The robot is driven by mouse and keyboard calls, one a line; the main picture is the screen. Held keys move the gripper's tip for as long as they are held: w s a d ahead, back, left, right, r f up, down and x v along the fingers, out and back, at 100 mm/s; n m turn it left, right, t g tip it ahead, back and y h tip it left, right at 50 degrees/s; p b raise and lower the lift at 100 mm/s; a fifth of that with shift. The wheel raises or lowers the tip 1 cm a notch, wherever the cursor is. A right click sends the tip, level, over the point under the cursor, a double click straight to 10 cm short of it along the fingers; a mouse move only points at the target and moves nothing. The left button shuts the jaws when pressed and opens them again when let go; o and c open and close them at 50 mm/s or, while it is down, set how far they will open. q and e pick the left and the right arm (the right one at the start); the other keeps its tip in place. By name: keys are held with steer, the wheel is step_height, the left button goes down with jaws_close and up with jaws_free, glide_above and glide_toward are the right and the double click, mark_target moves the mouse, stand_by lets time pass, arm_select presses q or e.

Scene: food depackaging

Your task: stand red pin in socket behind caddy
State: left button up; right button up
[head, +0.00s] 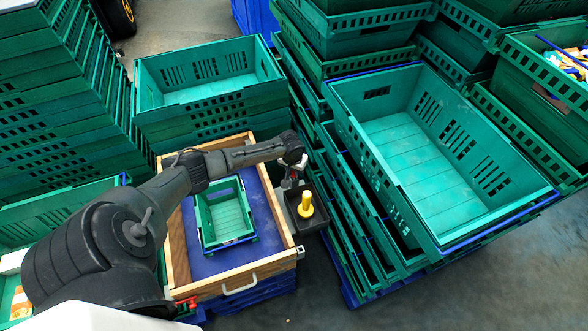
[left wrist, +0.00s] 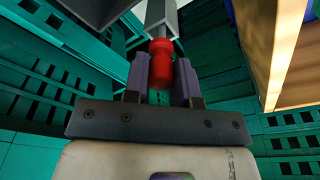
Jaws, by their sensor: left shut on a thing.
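My left gripper (head: 292,180) points down near the right wooden edge of the blue-floored tray, just behind a dark box (head: 319,218) with a yellow pin (head: 305,205) standing in it. In the left wrist view the left gripper (left wrist: 161,82) is shut on the red pin (left wrist: 161,62), which sits between its two fingers. A thin grey rod and a grey angular piece (left wrist: 172,15) show beyond the pin; I cannot tell whether they touch it. A small green crate (head: 207,242) lies on the tray. I cannot make out the socket or tell which thing is the caddy. My right gripper is not in view.
The wooden-framed tray (head: 180,255) has a front handle. Tall stacks of green crates stand at the left (head: 60,120), behind (head: 205,113) and at the right (head: 400,200). Grey floor (head: 320,300) is open at the front right.

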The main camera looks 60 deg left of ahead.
arm_select(q)
steer(key=o, duration=0.9)
steer(key=shift+o, duration=0.2)
